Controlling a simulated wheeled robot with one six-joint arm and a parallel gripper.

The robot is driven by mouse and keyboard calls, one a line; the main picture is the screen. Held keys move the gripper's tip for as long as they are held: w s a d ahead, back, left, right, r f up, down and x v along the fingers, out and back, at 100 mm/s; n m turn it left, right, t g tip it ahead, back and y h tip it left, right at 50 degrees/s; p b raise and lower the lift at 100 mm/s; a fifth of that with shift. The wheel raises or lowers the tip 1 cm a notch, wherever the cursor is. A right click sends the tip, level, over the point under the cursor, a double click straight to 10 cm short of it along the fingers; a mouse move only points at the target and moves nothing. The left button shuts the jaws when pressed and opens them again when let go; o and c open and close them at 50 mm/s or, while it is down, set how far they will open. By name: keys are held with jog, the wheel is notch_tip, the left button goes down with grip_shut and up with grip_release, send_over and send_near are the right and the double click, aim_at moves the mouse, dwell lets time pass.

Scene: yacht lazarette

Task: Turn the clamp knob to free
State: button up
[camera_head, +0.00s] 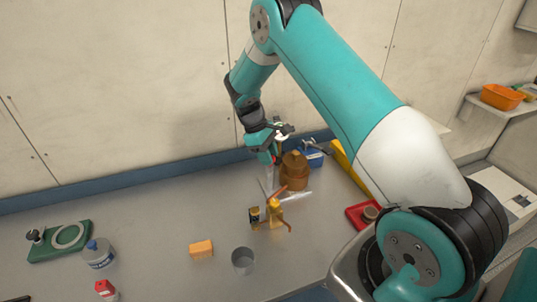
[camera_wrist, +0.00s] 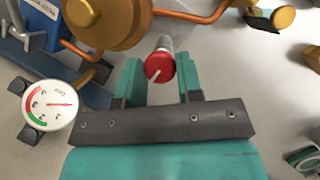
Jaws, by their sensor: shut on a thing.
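The clamp knob (camera_wrist: 159,67) is a round red cap with a white line across its face, on a pale shaft. In the wrist view it sits between the two teal fingers of my gripper (camera_wrist: 160,82), which are shut on it. The white line slants from the centre toward the lower left. In the head view my gripper (camera_head: 274,155) is beside a bronze-brown round housing (camera_head: 294,172), with a little red showing at its fingers. The housing also shows in the wrist view (camera_wrist: 105,20), close to the knob.
A white dial gauge (camera_wrist: 48,104) is near my gripper. Copper pipe (camera_wrist: 205,16) and brass fittings (camera_head: 275,210) are close by. A blue box (camera_head: 314,158) stands behind the housing. A grey cup (camera_head: 243,261) and a yellow-orange block (camera_head: 201,249) stand in front.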

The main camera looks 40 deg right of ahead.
jog(key=o, duration=0.9)
jog(key=shift+w+r, duration=0.1)
jog(key=shift+r, duration=0.05)
jog(key=shift+p+v, duration=1.25)
jog(key=shift+v, duration=7.35)
jog(key=shift+a+r, duration=0.1)
